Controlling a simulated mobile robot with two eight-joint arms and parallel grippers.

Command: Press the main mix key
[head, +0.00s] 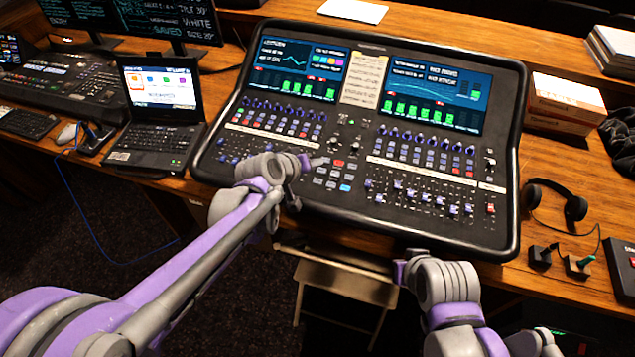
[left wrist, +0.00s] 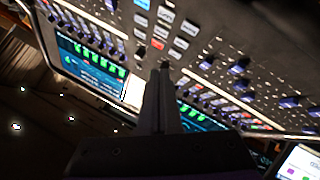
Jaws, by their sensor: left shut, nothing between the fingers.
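The mixing desk (head: 300,135) is a large dark console across the middle of the head view. A small block of keys (head: 333,175) sits at its centre near the front, with grey keys, a red key (head: 339,163) and a blue key (head: 345,187). I cannot read which is the main mix key. In the left wrist view the shut fingers (left wrist: 164,68) point at the keys close to the red key (left wrist: 158,44). I cannot tell whether they touch. My right gripper's fingers do not show.
Faders and knobs (head: 420,195) lie on both sides of the key block. A laptop (head: 155,115) stands left of the desk. Headphones (head: 557,200) and a box (head: 565,102) are on the right. My right arm (head: 445,285) is below the desk's front edge.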

